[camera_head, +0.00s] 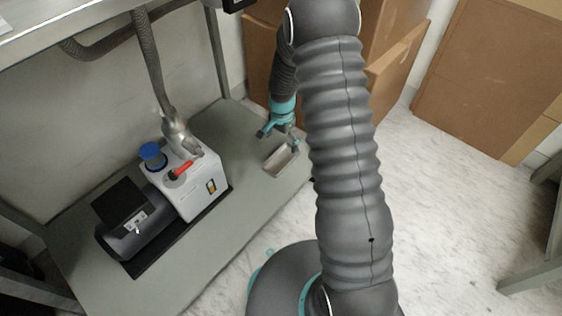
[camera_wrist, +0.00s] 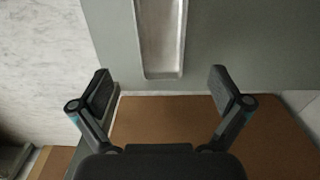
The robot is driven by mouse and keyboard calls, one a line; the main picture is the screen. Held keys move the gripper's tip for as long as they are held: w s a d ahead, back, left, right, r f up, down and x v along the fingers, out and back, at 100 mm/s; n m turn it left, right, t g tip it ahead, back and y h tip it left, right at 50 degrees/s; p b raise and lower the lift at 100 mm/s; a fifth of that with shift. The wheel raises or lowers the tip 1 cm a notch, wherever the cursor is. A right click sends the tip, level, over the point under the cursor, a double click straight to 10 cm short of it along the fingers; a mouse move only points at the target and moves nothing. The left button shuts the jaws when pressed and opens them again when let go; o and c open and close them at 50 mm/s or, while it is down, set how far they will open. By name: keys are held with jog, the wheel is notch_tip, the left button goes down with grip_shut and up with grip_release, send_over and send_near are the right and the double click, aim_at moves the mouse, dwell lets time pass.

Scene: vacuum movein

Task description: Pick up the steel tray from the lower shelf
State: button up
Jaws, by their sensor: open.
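The steel tray (camera_head: 281,158) is a small, shallow, oblong metal tray lying on the grey lower shelf (camera_head: 232,137), close to its right end. In the wrist view the tray (camera_wrist: 161,40) runs down from the top edge, and its near end lies above the gap between my fingers. My gripper (camera_head: 278,134) is open and empty, at the tray's far end in the head view. In the wrist view my gripper (camera_wrist: 160,88) has its fingers spread wider than the tray. The tray's far end is cut off in the wrist view.
A vacuum pump (camera_head: 160,201) with a blue cap, a red handle and a grey hose (camera_head: 150,65) stands on the shelf left of the tray. Cardboard boxes (camera_head: 400,50) stand behind the shelf's end. A table leg (camera_head: 217,55) rises nearby.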

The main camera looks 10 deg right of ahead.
aim_at(281, 161)
notch_tip(281, 161, down, 9)
jog(key=shift+w+f+b, duration=0.1)
jog(key=shift+b, duration=0.45)
jog(key=c, duration=1.2)
jog(key=shift+c, duration=0.2)
